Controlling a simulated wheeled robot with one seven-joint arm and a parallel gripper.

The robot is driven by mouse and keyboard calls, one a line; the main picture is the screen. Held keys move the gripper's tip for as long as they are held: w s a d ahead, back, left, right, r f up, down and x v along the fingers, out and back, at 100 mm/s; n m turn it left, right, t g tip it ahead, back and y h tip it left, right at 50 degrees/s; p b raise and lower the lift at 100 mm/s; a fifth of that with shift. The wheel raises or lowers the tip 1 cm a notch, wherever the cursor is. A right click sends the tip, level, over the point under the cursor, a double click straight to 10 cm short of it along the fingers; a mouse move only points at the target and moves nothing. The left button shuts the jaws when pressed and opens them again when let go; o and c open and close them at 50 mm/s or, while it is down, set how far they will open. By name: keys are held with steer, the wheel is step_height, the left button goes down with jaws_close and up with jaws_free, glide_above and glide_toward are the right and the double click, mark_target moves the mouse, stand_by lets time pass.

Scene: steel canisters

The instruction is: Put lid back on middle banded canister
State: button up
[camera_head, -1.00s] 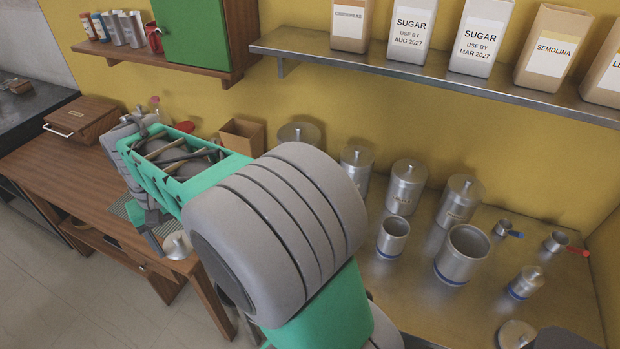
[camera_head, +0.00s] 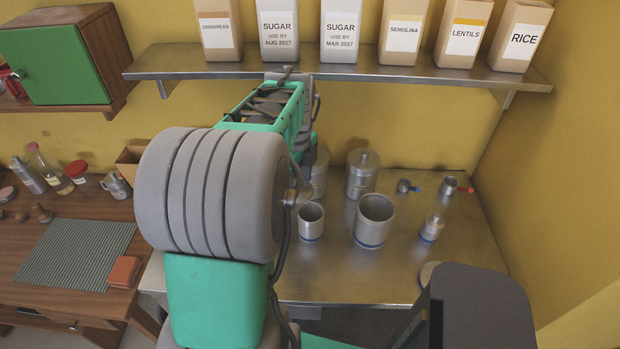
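A medium blue-banded steel canister (camera_head: 310,223) stands on the steel counter, its top open. A larger blue-banded canister (camera_head: 373,222) to its right is also open. A small blue-banded canister (camera_head: 432,229) further right has its lid on. A loose lid (camera_head: 428,272) lies near the counter front, partly covered by a dark grey part of mine. My arm reaches over the counter and its wrist turns down behind my big grey joint, just left of the medium canister. My gripper's fingers are hidden there. A small metal edge (camera_head: 290,199) peeks out beside that joint; I cannot tell its whole shape.
A lidded plain canister (camera_head: 362,174) stands behind, with another partly hidden by my wrist. Two measuring cups (camera_head: 449,186) lie at the back right. The shelf (camera_head: 350,65) with paper bags is close above and behind my arm. The counter's right side is fairly clear.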

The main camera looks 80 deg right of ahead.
mark_target(312, 189)
steer(key=s, duration=0.1)
steer(key=s+m, duration=0.2)
steer(key=shift+s+d+r, duration=0.1)
steer(key=shift+d, duration=0.2)
step_height(312, 189, down, 6)
steer(key=b, duration=0.4)
steer(key=shift+f, duration=0.2)
stand_by(0.6)
steer(key=shift+f, duration=0.15)
stand_by(1.2)
steer(key=o, duration=1.4)
